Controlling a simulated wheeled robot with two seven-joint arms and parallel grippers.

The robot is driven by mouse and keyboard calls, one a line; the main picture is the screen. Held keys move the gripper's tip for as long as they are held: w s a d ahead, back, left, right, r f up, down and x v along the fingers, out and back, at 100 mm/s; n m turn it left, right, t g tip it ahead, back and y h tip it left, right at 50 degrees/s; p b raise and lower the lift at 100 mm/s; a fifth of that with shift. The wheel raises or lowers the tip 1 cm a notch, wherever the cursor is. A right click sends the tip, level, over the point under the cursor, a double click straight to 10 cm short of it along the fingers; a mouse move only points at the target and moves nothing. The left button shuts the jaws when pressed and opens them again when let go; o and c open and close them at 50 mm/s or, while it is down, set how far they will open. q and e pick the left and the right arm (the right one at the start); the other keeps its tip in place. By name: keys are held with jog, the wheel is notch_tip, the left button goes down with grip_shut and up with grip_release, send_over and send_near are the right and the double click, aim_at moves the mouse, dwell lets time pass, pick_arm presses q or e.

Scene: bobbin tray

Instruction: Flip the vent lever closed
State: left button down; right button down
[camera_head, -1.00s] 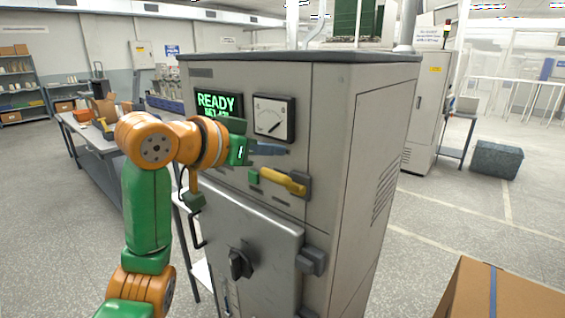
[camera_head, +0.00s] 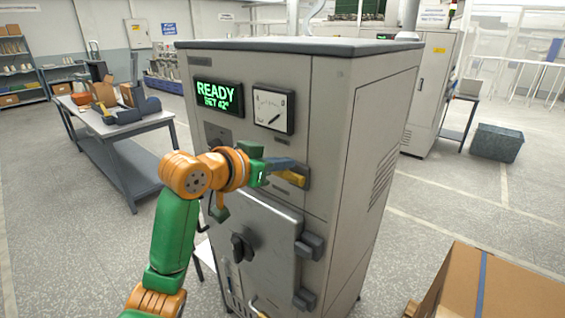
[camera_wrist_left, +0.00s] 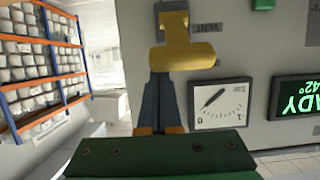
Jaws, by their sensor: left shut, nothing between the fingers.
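The yellow vent lever (camera_head: 292,179) sits on a dark mount on the cabinet front, below the dial. My left gripper (camera_head: 300,166) is shut and empty, its blue-grey fingers partly covering the lever. In the left wrist view the lever (camera_wrist_left: 183,54) shows its wide yellow handle at the tips of my shut left fingers (camera_wrist_left: 160,78). I cannot tell whether they touch it. A VENT label (camera_wrist_left: 206,28) appears upside down beside the lever. My right gripper is out of view.
The grey cabinet (camera_head: 330,120) carries a green READY display (camera_head: 218,96) and a dial (camera_head: 273,108). Its door (camera_head: 260,225) has a black knob (camera_head: 241,247) below my arm. A cardboard box (camera_head: 500,290) stands at lower right. Open floor lies to the right.

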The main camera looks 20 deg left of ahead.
pick_arm(q)
notch_tip(320, 180, down, 15)
jog(key=s+t+h+b, duration=0.2)
jog(key=t+b, duration=0.9)
jog(key=b, duration=2)
jog(key=shift+a+f+h, duration=0.2)
jog(key=shift+a+h, duration=0.15)
jog(key=shift+h, duration=0.65)
jog(key=shift+s+f, duration=0.1)
